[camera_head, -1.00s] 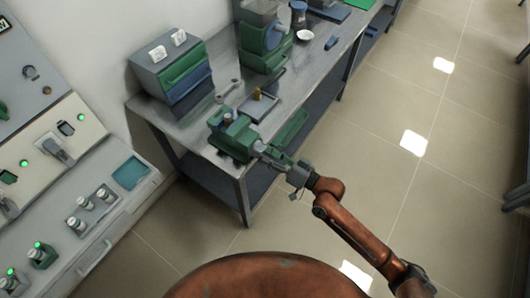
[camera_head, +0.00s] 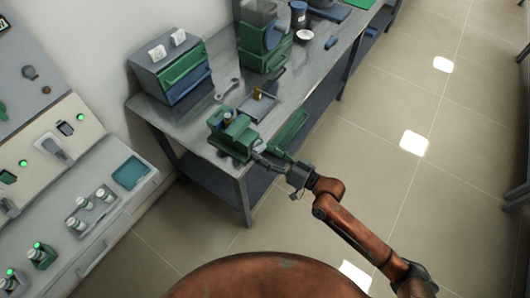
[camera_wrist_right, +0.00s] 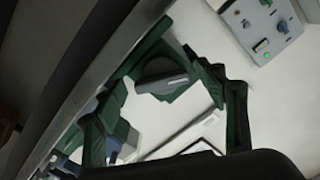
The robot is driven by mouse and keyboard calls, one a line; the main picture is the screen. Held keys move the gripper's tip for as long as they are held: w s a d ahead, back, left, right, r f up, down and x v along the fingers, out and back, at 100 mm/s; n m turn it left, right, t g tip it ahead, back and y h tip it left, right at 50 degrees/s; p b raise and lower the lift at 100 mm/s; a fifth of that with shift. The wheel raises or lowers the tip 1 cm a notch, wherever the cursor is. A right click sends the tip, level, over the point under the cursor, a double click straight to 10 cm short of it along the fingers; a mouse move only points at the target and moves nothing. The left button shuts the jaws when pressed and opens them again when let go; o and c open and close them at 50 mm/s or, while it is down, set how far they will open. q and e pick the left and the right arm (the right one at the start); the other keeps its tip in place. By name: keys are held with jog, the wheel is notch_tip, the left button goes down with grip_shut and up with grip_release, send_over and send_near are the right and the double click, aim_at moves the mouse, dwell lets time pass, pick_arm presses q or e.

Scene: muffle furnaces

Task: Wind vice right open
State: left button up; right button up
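The green vice (camera_head: 233,137) is mounted at the near corner of the metal bench. My right gripper (camera_head: 268,157) is at the front of the vice, with its two fingers apart on the screw side. In the right wrist view, the gripper's dark green fingers (camera_wrist_right: 172,92) are spread, with a wide gap between them. A grey bar (camera_wrist_right: 161,83), seemingly the vice handle, lies between the fingertips with dark green parts behind it. I cannot tell whether the fingers touch the bar. The vice's jaw gap is too small to judge. My left gripper is not in view.
The metal bench (camera_head: 200,125) also holds a wrench (camera_head: 228,90), a small tray (camera_head: 259,105), a grey box with a green drawer (camera_head: 172,66) and a green machine (camera_head: 262,48). A control console (camera_head: 60,150) stands at left.

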jog(key=v, duration=1.2)
dwell(0.6)
